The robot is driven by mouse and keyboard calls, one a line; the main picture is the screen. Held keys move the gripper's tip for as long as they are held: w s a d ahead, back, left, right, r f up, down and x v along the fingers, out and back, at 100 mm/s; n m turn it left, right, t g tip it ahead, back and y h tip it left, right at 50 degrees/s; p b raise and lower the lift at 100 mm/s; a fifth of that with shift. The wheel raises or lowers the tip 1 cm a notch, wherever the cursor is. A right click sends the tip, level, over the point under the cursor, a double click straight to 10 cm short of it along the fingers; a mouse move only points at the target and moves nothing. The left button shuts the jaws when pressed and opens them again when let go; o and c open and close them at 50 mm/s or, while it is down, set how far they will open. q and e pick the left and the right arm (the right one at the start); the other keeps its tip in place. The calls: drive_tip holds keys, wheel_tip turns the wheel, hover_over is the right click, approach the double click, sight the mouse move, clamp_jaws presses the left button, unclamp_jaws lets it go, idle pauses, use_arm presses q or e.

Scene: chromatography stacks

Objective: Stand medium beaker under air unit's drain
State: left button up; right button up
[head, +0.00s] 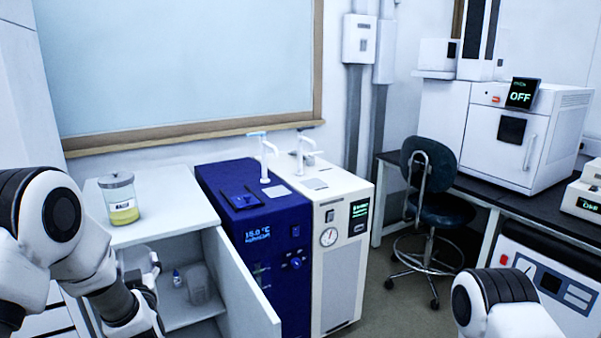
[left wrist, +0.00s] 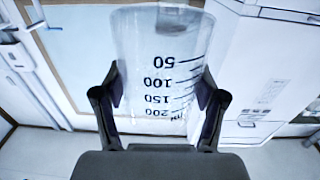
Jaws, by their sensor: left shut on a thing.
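My left gripper (head: 148,290) is at the open cabinet below the white counter. In the left wrist view the gripper (left wrist: 160,98) is shut on a clear graduated beaker (left wrist: 150,45), one finger on each side; its markings read 50 to 200 and appear upside down. The beaker looks empty. A cream unit (head: 342,258) with a round gauge and green display stands right of a blue unit (head: 275,262) reading 15.0 °C. No drain is clearly visible on either. My right gripper is out of view.
A lidded jar of yellow liquid (head: 120,200) stands on the counter (head: 170,210). A small bottle (head: 177,279) and a clear vessel (head: 198,285) stand inside the cabinet. Its open door (head: 240,290) juts out before the blue unit. A stool (head: 428,205) stands right of the units.

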use_arm(q)
drive_tip(key=shift+m+h, duration=0.3)
drive_tip(key=shift+h, duration=0.1)
drive_tip(key=d+f, duration=0.1)
drive_tip(key=f, duration=0.1)
drive_tip(key=d+f+p, duration=0.1)
drive_tip(key=f, duration=0.1)
drive_tip(key=shift+s+d, duration=0.1)
drive_tip(key=shift+d, duration=0.05)
drive_tip(key=s+d+f+m+t+h+p, duration=0.2)
drive_tip(key=s+d+f+m+h+p, duration=0.25)
drive_tip(key=d+f, duration=0.55)
drive_tip(key=s+d+r+h, duration=0.3)
drive_tip(key=s+d+r, duration=0.1)
drive_tip(key=s+r, duration=0.2)
drive_tip(key=shift+s+d+r, duration=0.4)
drive_tip(key=shift+s, duration=0.3)
drive_tip(key=shift+m, duration=0.25)
